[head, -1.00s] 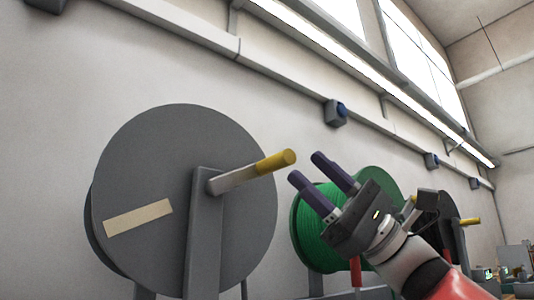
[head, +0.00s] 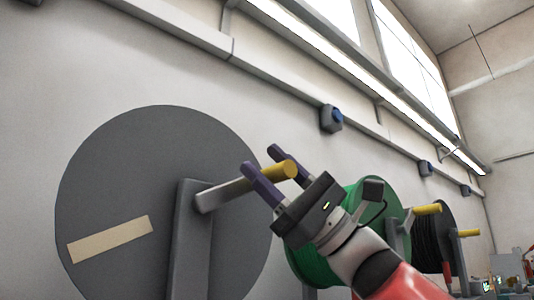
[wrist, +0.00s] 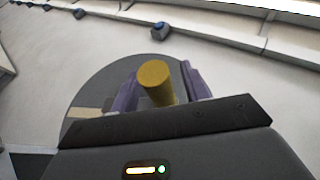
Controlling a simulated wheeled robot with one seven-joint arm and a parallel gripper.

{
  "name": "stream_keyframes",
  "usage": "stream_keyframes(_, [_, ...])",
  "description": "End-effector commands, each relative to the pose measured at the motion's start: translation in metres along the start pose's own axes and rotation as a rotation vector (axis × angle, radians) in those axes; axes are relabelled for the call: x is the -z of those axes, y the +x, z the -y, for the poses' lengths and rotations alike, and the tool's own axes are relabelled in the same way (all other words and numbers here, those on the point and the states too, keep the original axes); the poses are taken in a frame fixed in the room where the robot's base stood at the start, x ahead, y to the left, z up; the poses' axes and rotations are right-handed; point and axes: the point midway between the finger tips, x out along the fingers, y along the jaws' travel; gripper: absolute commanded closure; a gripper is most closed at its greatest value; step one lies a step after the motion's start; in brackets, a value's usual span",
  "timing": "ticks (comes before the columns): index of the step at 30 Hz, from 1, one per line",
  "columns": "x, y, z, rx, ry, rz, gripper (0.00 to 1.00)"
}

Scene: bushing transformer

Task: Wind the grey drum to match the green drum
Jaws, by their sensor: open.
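The grey drum (head: 120,190) stands at the left of the head view, with a pale strip (head: 109,239) on its face. Its crank arm (head: 222,194) points right and ends in a yellow handle (head: 277,171). My gripper (head: 262,170) is open at the handle. In the wrist view the handle (wrist: 156,84) stands up between my two purple fingers (wrist: 160,92), with the grey drum (wrist: 98,90) behind. Whether the fingers touch it, I cannot tell. The green drum (head: 365,200) stands further right, partly hidden by my arm, with its own yellow handle (head: 427,209).
A grey post (head: 192,245) stands in front of the grey drum. A black drum (head: 432,235) with a yellow handle is beyond the green one. A rail with blue-capped boxes (head: 332,118) runs along the wall above.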

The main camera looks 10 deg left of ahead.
Motion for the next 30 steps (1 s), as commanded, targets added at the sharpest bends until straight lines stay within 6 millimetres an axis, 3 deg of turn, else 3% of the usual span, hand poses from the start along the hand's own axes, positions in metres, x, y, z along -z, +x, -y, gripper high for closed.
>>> stream_keyframes(11, [0.000,0.009,0.000,0.000,-0.001,0.000,0.54])
stream_keyframes(22, [0.000,0.008,0.000,0.000,-0.001,0.000,1.00])
stream_keyframes(30, [-0.004,0.017,-0.001,-0.002,0.000,0.001,1.00])
